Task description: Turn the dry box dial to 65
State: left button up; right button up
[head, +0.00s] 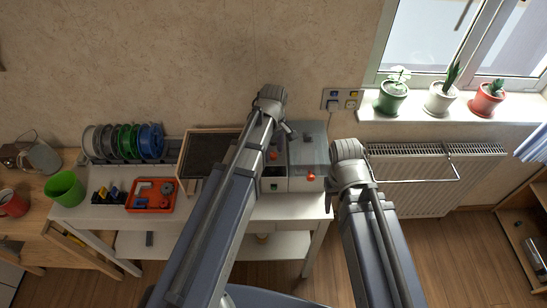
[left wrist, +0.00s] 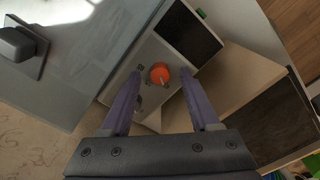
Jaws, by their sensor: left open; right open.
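An orange dial (head: 273,155) sits on a small light-grey unit (head: 275,187) on the white table, partly covered by my left arm in the head view. In the left wrist view the orange dial (left wrist: 160,74) is on a pale panel beside a dark screen (left wrist: 188,30). The dial's scale and setting are too small to read. My left gripper (head: 288,130) is open above the panel. In its wrist view the fingers (left wrist: 161,84) appear on both sides of the dial; contact is not visible. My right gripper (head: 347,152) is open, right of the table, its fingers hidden.
A grey box (head: 308,149) with a second orange knob (head: 310,177) adjoins the unit. A wooden-framed tray (head: 207,157), an orange tray (head: 150,196) and filament spools (head: 128,142) stand to the left. A radiator (head: 430,185) and windowsill pots (head: 440,98) are right.

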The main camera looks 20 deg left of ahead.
pick_arm(q)
jog(key=shift+f, duration=0.35)
grip_shut()
dwell(0.3)
